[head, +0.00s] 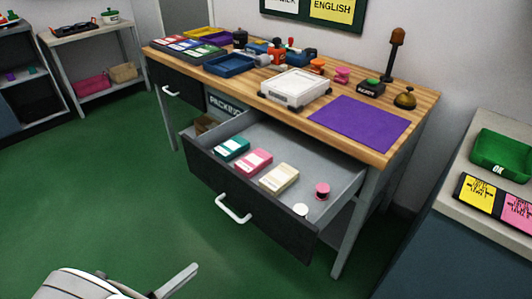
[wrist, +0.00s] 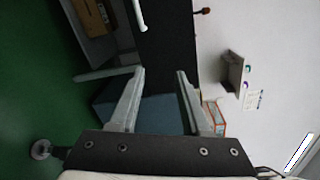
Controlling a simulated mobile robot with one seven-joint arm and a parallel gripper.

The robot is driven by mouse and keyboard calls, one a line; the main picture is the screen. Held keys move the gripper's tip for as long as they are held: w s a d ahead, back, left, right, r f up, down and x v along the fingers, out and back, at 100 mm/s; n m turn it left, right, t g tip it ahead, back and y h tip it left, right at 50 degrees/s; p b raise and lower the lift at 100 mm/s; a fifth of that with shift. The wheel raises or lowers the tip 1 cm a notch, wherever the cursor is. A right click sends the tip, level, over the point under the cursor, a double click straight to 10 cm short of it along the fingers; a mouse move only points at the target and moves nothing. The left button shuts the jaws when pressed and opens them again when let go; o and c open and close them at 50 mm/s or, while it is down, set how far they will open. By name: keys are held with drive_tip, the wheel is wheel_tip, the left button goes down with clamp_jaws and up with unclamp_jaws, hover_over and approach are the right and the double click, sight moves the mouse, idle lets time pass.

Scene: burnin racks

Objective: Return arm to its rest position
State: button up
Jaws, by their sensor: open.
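My gripper (wrist: 160,80) shows in the wrist view with its two pale fingers spread apart and nothing between them. A blue-grey surface lies beyond the fingers, with a gap that I cannot judge. In the head view, a white part of my arm and a grey finger-like piece show at the bottom left, over the green floor and in front of the bench. They appear clear of the open drawer (head: 250,228). The rest of my arm is out of view.
The wooden workbench (head: 415,115) holds a white device (head: 295,88), a purple mat (head: 358,122) and trays. Its open drawer juts out, holding several small boxes and a pink spool (head: 322,191). A counter with a green bin (head: 502,155) stands right. Green floor (head: 85,190) is free at left.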

drive_tip(key=w+d+r+m+g+y, duration=0.1)
drive_tip(key=w+d+r+m+g, duration=0.4)
drive_tip(key=d+r+m, duration=0.45)
drive_tip(key=w+d+r+m+g+y, duration=0.1)
drive_tip(key=w+d+r+m+g, duration=0.2)
drive_tip(key=d+r+m+g, duration=0.55)
drive_tip(key=s+d+r+m+t+y, duration=0.35)
drive_tip(key=s+d+r+m, duration=0.2)
drive_tip(key=d+m, duration=0.55)
drive_tip(key=s+d+r+m+t+y, duration=0.2)
drive_tip(key=s+d+r+m+y, duration=0.35)
drive_tip(key=m, duration=0.85)
wheel_tip(320, 180, up, 20)
drive_tip(key=w+d+p, duration=0.1)
drive_tip(key=p, duration=1.9)
drive_tip(key=shift+w+d+r+h, duration=0.15)
drive_tip(key=shift+w+d+h, duration=0.05)
drive_tip(key=shift+w+h, duration=0.2)
drive_tip(key=shift+a, duration=0.1)
